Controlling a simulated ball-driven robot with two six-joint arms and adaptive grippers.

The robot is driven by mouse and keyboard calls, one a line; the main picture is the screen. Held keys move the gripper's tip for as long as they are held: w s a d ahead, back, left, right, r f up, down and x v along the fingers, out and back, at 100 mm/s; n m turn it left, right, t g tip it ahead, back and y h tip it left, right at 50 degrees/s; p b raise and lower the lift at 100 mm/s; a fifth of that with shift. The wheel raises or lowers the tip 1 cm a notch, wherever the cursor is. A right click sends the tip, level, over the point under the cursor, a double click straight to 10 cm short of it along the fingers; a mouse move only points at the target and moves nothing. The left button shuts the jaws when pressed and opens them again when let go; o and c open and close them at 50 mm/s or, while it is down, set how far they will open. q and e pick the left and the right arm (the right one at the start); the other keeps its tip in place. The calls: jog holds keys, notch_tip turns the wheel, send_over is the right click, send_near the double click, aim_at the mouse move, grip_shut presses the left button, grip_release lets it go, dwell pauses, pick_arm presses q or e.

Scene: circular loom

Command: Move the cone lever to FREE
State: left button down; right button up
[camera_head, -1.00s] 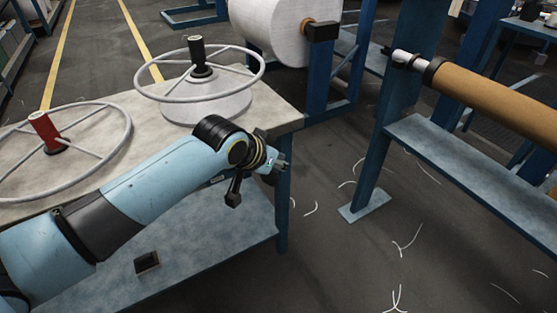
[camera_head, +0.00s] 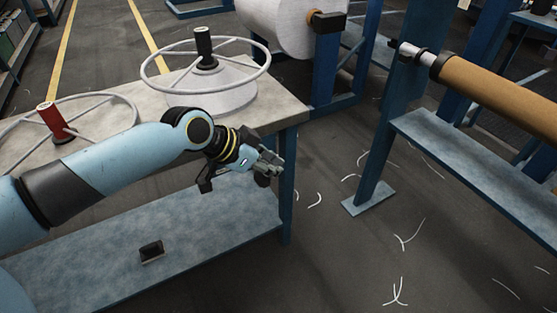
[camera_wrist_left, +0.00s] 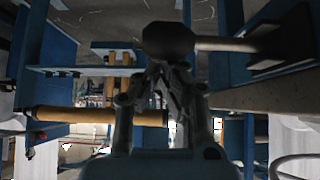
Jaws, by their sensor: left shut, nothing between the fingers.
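The cone lever shows in the left wrist view as a dark round knob (camera_wrist_left: 168,40) on a grey rod from a dark bracket at the right. In the head view its dark knob (camera_head: 263,181) is mostly hidden behind my left gripper (camera_head: 271,163), by the table's front right corner. In the wrist view the left gripper's shut, empty fingertips (camera_wrist_left: 167,76) lie close to the knob. I cannot tell whether they touch it. No FREE marking is readable. My right gripper is not in view.
The table (camera_head: 288,108) holds a wheel with a black spool (camera_head: 204,45) and another with a red spool (camera_head: 52,118). A small black block (camera_head: 151,250) lies on the lower shelf. A blue frame with a brown roller (camera_head: 500,92) stands at the right, with open floor between.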

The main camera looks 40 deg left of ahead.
aim_at(261, 179)
pick_arm(q)
jog(key=shift+s+a+f+m+g+h+b, duration=0.2)
jog(key=shift+s+m+h, duration=0.1)
jog(key=shift+s+m, duration=0.15)
jog(key=shift+s+a+f+m+g+h+b, duration=0.1)
jog(key=shift+s+m+g+h+b, duration=0.1)
jog(key=shift+s+m+h, duration=0.2)
jog(key=shift+s+r+m, duration=0.1)
jog(key=shift+s+m, duration=0.2)
jog(key=shift+m, duration=0.05)
jog(key=shift+s+a+r, duration=0.15)
jog(key=shift+s+a, duration=0.2)
jog(key=shift+s, duration=0.35)
jog(key=shift+s+a, duration=0.1)
jog(key=shift+s, duration=0.1)
